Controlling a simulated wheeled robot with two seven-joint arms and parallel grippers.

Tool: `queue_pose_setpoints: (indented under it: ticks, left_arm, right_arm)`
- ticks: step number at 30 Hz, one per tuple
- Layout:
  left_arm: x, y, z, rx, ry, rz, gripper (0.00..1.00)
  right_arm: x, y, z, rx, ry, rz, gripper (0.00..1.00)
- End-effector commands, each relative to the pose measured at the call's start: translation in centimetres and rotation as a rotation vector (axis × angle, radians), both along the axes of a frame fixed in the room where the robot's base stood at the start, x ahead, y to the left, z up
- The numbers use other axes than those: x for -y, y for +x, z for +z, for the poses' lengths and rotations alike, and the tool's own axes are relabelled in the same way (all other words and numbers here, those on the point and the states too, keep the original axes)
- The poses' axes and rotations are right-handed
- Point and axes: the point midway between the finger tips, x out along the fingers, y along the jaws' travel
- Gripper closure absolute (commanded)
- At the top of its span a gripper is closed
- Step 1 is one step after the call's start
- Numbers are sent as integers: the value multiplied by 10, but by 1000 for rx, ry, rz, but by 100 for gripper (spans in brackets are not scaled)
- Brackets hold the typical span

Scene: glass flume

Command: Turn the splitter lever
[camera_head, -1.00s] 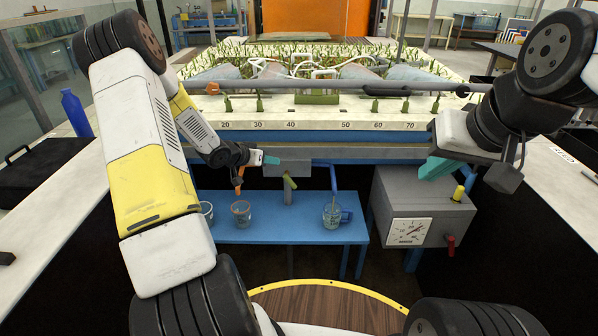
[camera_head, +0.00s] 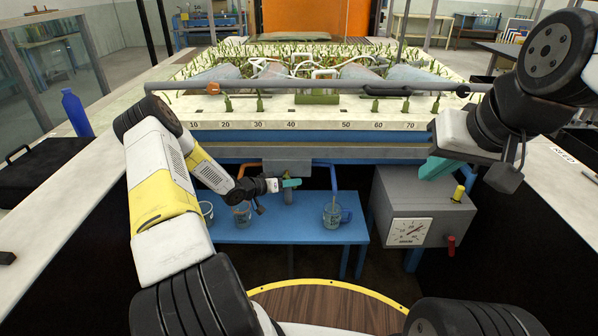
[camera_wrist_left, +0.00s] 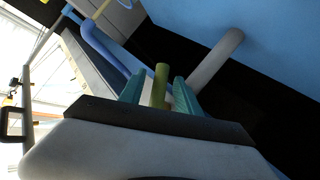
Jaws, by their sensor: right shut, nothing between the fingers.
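The splitter is the grey box (camera_head: 287,163) under the flume's front edge, with a grey downpipe that shows in the left wrist view (camera_wrist_left: 215,65). Its yellow-green lever (camera_wrist_left: 160,84) stands between the two teal fingers of my left gripper (camera_wrist_left: 158,92). The fingers are apart; I cannot tell whether either one touches the lever. In the head view my left gripper (camera_head: 291,183) is in front of the downpipe, just below the box, and hides most of the lever. My right gripper (camera_head: 436,168) is shut and empty, above the grey gauge box.
An orange pipe (camera_head: 250,165) and a blue pipe (camera_head: 334,177) leave the splitter. Glass beakers (camera_head: 242,213) and a jug (camera_head: 333,216) stand on the blue bench (camera_head: 285,233) below. The gauge box (camera_head: 425,208) stands at right. The flume's front wall (camera_head: 330,135) is above.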

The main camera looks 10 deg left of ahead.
Motion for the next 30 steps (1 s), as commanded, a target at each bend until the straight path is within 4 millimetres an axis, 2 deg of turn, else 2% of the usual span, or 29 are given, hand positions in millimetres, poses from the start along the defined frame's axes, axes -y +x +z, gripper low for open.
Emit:
queue_pose_setpoints:
  ticks: [10, 16, 30]
  left_arm:
    - [4, 4, -2, -1, 1, 0, 60]
    - [3, 4, -2, -1, 1, 0, 100]
    - [2, 4, -1, -11, 71, -1, 100]
  right_arm:
    - [0, 0, 0, 0, 0, 0, 100]
    - [0, 0, 0, 0, 0, 0, 100]
    - [0, 0, 0, 0, 0, 0, 100]
